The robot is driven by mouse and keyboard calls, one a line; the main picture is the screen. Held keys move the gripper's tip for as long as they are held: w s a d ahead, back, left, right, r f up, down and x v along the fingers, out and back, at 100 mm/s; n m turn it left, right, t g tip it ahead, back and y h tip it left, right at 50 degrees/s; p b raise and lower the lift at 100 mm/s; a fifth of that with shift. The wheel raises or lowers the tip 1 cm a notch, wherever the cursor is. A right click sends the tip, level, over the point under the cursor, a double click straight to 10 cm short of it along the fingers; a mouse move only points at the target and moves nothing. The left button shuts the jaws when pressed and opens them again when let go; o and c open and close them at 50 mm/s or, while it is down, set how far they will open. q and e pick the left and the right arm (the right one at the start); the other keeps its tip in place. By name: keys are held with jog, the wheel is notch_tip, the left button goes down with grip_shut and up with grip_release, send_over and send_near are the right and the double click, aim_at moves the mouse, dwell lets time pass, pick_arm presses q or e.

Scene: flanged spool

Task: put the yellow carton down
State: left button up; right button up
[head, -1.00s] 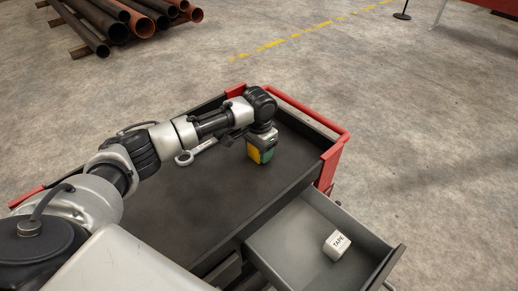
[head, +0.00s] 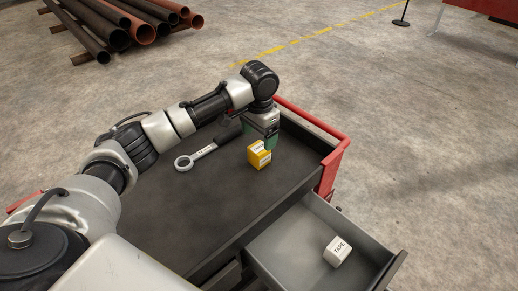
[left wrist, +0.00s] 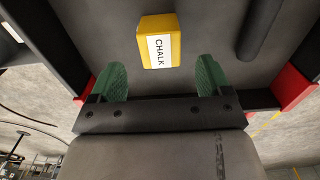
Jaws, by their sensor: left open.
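The yellow carton (head: 259,155) stands on the dark top of the cart (head: 190,215). In the left wrist view the carton (left wrist: 160,42) shows a white label reading CHALK. My left gripper (head: 262,140) is just behind the carton in the head view. In the left wrist view its two green fingers (left wrist: 160,80) are spread wide, with nothing between them, and the carton lies beyond their tips, apart from them. My right gripper is not in view.
A grey wrench (head: 195,158) lies on the cart top left of the carton. An open drawer (head: 285,245) at the front right holds a white TAPE box (head: 337,251). A red rail (head: 315,128) edges the cart. The cart top's front is clear.

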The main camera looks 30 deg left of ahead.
aim_at(259, 148)
pick_arm(q)
jog(key=shift+r, duration=2)
jog(key=shift+f, duration=0.1)
